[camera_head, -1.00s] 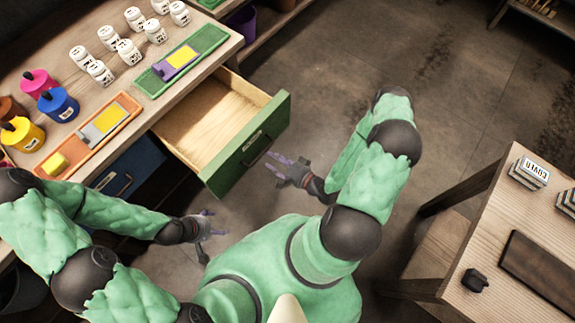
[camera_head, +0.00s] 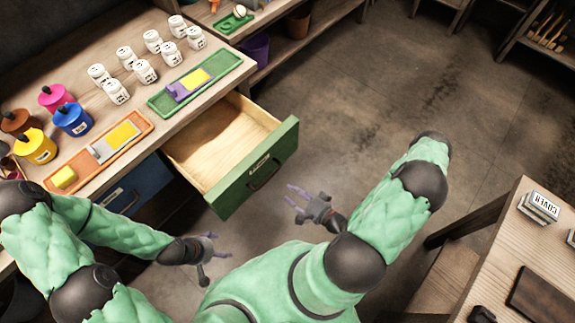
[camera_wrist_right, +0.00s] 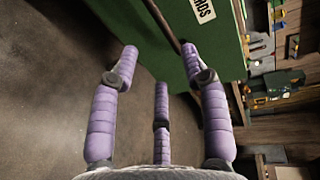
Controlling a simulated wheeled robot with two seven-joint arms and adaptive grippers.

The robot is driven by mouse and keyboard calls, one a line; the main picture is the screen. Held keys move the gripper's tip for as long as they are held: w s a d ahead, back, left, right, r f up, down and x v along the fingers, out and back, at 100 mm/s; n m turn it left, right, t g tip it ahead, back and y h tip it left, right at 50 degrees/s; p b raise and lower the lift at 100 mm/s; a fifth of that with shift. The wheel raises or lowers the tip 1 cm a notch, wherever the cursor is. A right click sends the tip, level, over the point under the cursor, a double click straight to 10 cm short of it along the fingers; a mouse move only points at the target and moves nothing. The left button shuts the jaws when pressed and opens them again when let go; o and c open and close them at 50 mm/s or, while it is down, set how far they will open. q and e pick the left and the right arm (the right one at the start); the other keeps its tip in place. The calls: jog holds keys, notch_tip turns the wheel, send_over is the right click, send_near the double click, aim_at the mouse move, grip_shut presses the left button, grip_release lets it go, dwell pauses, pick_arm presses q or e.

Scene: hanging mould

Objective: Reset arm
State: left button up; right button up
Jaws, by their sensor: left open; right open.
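My left gripper (camera_head: 218,246) is open and empty, low in front of the workbench, below the open drawer in the head view. My right gripper (camera_head: 298,202) is open and empty, to the right of the green drawer front and apart from it. In the right wrist view its purple fingers (camera_wrist_right: 160,95) are spread with nothing between them. The drawer (camera_head: 222,138) is pulled out and its visible inside is empty. Its green front (camera_wrist_right: 205,45), with a label and a dark handle, shows beyond the fingers.
The workbench holds an orange tray (camera_head: 140,118), a green tray (camera_head: 228,62), several white jars (camera_head: 144,72) and coloured pots (camera_head: 72,118). A closed blue drawer (camera_head: 135,190) is beside the open one. A table (camera_head: 500,245) stands at right. Open floor (camera_head: 380,75) lies between.

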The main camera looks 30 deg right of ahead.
jog(key=w+a+f+n+g, duration=0.3)
jog(key=a+f+n+g, duration=0.2)
jog(key=f+n+g, duration=0.15)
jog(key=s+a+r+n+g+h, duration=0.1)
jog(key=s+a+r+n+g, duration=0.2)
jog(key=s+a+n+g, duration=0.2)
jog(key=s+a+g, duration=0.1)
jog(key=a+g, duration=0.1)
jog(key=shift+s+a+r+g, duration=0.15)
jog(key=shift+s+a+g, duration=0.15)
jog(key=shift+s+g, duration=0.1)
